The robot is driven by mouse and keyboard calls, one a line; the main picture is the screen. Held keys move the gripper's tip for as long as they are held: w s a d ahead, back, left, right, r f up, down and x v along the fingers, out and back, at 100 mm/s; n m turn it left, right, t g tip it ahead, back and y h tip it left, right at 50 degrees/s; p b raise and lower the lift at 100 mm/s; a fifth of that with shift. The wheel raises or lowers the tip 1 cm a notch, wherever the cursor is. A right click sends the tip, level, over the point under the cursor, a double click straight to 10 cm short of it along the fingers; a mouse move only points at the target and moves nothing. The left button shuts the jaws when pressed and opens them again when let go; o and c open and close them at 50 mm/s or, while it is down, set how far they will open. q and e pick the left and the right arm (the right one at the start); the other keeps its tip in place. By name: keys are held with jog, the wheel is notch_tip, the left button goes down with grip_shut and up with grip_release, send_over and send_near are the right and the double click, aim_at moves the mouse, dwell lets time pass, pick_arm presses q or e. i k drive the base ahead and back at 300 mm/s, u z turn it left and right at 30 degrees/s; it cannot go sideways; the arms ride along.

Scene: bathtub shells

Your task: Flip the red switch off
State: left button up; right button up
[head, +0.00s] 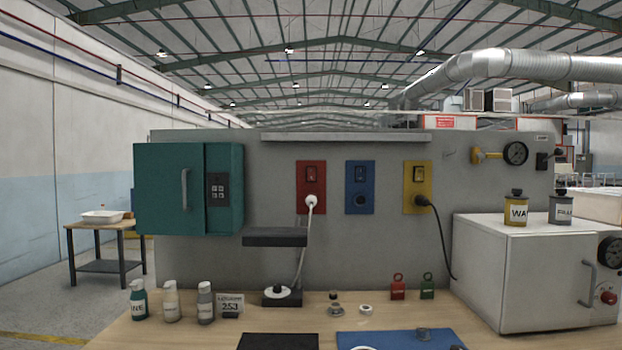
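The red switch plate (304,201) is fixed to the grey panel in the head view, left of the blue and yellow plates. Neither of my grippers is in view.
A blue switch plate (360,201) and a yellow one (417,201) with a black plug (422,201) are to the right. A dark shelf (275,237) juts out below left of the red plate. Bottles (171,302), small padlocks (398,288) and a white oven (500,285) stand on the bench.

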aim_at(311, 170)
jog(key=k, duration=0.65)
jog(key=u, duration=0.6)
jog(key=i, duration=1.5)
jog(key=z, duration=0.1)
